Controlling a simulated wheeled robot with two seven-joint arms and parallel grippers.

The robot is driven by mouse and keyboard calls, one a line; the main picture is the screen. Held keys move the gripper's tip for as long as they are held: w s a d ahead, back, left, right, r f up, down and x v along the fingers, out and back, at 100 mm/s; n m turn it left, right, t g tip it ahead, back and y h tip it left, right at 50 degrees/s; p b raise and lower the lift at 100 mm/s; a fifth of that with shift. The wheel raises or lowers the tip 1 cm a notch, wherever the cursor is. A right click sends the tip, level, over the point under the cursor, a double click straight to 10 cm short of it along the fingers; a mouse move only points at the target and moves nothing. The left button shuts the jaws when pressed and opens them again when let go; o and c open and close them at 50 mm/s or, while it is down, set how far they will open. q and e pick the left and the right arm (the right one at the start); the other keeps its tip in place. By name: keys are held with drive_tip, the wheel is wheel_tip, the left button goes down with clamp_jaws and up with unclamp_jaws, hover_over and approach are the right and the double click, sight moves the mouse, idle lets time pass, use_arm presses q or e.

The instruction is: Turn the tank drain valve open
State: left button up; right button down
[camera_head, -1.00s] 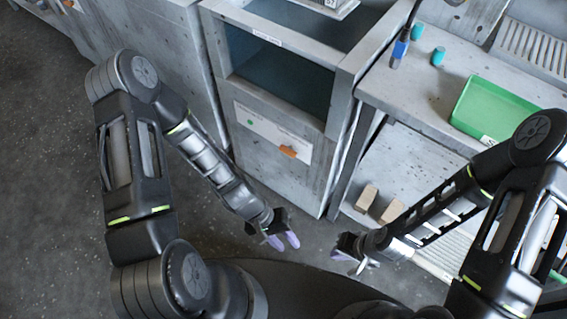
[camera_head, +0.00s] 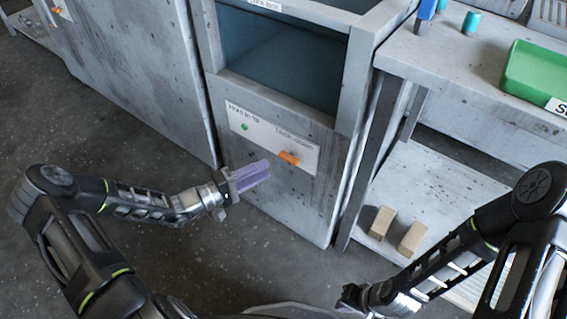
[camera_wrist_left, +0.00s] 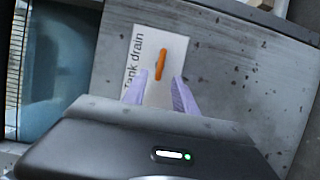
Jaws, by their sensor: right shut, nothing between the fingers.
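The tank drain valve is an orange handle (camera_head: 289,158) on a white label plate on the front of the tank cabinet. In the left wrist view the orange handle (camera_wrist_left: 161,63) stands beside the words "Tank drain", ahead of my fingertips and between their lines. My left gripper (camera_head: 268,172) has pale purple fingers and is just left of and below the handle, apart from it. In the left wrist view its fingers (camera_wrist_left: 158,88) are spread with nothing between them. My right gripper (camera_head: 345,300) is low at the front right, far from the valve, shut and empty.
A green button (camera_head: 245,127) sits left of the handle on the same plate (camera_head: 265,141). The open tank (camera_head: 280,60) is above. At right are a workbench (camera_head: 455,85) with a green tray (camera_head: 535,75), and wooden blocks (camera_head: 411,238) on its lower shelf.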

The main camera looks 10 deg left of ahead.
sight(285, 160)
use_arm(q)
drive_tip(key=shift+d, duration=0.1)
drive_tip(key=b+x, duration=0.1)
drive_tip(key=x, duration=0.6)
drive_tip(key=shift+w+d+f+b, duration=0.1)
drive_tip(key=shift+w+d+b, duration=0.2)
drive_tip(key=shift+b, duration=0.1)
drive_tip(key=shift+c, duration=0.4)
clamp_jaws()
